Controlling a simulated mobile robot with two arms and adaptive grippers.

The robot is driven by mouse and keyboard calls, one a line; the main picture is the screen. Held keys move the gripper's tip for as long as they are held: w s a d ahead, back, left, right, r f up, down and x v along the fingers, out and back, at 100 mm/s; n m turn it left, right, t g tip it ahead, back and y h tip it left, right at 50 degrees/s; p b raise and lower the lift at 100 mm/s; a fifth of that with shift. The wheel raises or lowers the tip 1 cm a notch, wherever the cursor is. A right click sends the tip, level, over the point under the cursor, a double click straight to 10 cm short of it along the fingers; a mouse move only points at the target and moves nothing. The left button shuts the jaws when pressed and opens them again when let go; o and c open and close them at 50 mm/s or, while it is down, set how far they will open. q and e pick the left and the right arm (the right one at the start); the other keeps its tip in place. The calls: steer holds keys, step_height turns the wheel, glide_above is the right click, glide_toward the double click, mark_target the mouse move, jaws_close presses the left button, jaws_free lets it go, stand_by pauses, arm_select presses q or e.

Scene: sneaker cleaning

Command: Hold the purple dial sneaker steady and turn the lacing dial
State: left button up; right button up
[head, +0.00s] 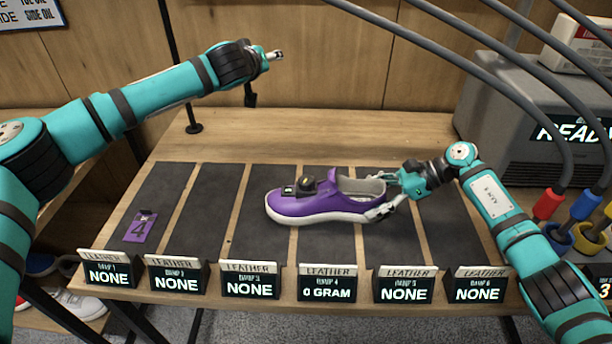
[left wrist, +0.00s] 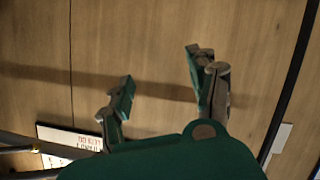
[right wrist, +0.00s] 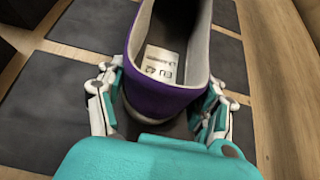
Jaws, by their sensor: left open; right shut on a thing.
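The purple sneaker (head: 318,206) with a white sole lies upright on the dark mats, toe to the left and heel to the right. A black lacing dial (head: 306,186) sits on its top, beside a small black display. My right gripper (head: 382,195) is shut on the sneaker's heel, one finger on each side; in the right wrist view the heel (right wrist: 165,100) stands between the fingers. My left gripper (head: 275,55) is raised at the back, left of and well above the sneaker. In the left wrist view its fingers (left wrist: 165,85) are apart and empty, facing the wooden wall.
A purple tag marked 4 (head: 141,227) lies on the left mat. Label displays (head: 327,284) line the table's front edge. A grey machine (head: 530,120) with hoses stands at the back right. The mats left of the sneaker are mostly clear.

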arm_select(q)
steer(key=s+d+f+n+g+y, duration=0.2)
steer(key=s+d+f+n+g, duration=0.2)
steer(key=s+n+g, duration=0.15)
steer(key=g, duration=0.8)
glide_above(307, 179)
step_height(307, 179, down, 3)
step_height(307, 179, down, 11)
steer(key=shift+w+f, duration=0.1)
steer(key=shift+f, duration=0.1)
steer(key=c, duration=1.1)
steer(key=m, duration=0.5)
steer(key=shift+c, duration=0.2)
steer(key=o, duration=1.1)
steer(key=shift+o, duration=0.2)
